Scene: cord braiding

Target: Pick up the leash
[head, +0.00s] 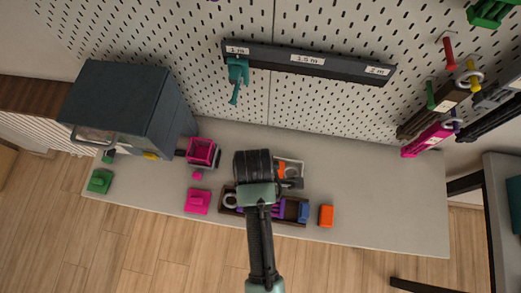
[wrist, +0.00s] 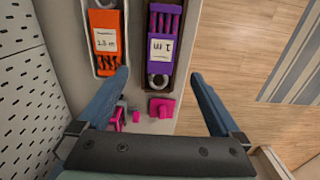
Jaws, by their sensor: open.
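Two bundled cords lie in trays, and I cannot tell which one the task calls the leash. In the head view my arm partly hides both the purple bundle (head: 277,208) and the orange bundle (head: 281,171).
A pink block (head: 198,201), a pink open box (head: 202,151), an orange block (head: 326,216) and a green block (head: 100,180) stand on the bench (head: 385,205). A dark cabinet (head: 128,100) stands left. A labelled rail (head: 330,65) holds a teal hanging piece (head: 237,75). The right bench is clear.

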